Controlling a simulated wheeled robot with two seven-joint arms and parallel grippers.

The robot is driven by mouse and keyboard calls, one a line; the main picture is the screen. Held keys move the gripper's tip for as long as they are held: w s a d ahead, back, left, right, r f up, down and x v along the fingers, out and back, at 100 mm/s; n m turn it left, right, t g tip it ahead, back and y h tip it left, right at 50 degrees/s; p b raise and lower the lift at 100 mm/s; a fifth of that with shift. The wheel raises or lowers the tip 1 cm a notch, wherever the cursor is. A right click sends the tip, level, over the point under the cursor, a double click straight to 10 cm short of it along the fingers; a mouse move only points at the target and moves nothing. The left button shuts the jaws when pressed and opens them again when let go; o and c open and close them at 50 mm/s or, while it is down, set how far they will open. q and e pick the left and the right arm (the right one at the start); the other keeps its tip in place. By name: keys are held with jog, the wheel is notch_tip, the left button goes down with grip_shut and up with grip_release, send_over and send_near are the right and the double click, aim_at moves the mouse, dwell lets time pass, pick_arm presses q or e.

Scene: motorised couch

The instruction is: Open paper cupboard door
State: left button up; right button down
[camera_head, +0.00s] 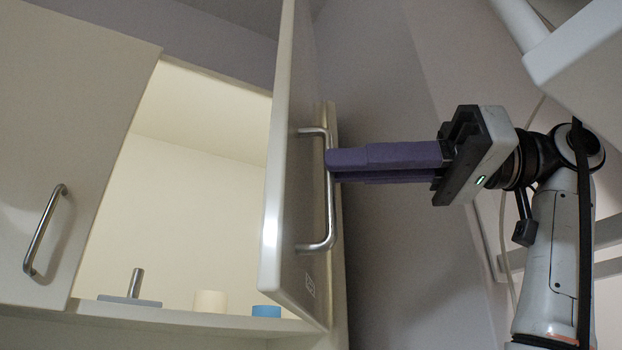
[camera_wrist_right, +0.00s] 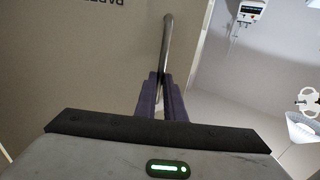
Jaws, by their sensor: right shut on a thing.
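The cupboard door (camera_head: 292,190) is a cream panel on the right side of the cupboard, swung open and seen nearly edge-on. Its metal bar handle (camera_head: 331,218) is on the face turned to the right. My right gripper (camera_head: 333,165), with purple fingers, is shut on this handle. In the right wrist view the handle (camera_wrist_right: 167,42) runs up from between the fingers (camera_wrist_right: 162,90), and partly cut-off lettering (camera_wrist_right: 97,2) shows on the door. My left gripper is not in view.
The cupboard's lit inside holds a paper-towel stand base with a metal post (camera_head: 135,285), a cream roll-like item (camera_head: 209,302) and a blue item (camera_head: 266,311). A closed left door (camera_head: 70,130) has its own handle (camera_head: 44,230). A grey wall stands at the right.

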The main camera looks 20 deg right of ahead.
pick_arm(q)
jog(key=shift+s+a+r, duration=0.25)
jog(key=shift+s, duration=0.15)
pick_arm(e)
jog(key=s+d+n+g, duration=0.1)
jog(key=d+g, duration=0.1)
jog(key=d, duration=0.4)
jog(key=shift+s+r+y, duration=0.15)
jog(key=shift+s+y, duration=0.1)
jog(key=shift+y, duration=0.15)
jog(key=c, duration=2.1)
grip_release()
jog(key=shift+o, duration=1.3)
jog(key=shift+w, duration=0.2)
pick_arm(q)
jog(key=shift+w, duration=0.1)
pick_arm(e)
jog(key=shift+n, duration=0.3)
jog(key=shift+s, duration=0.15)
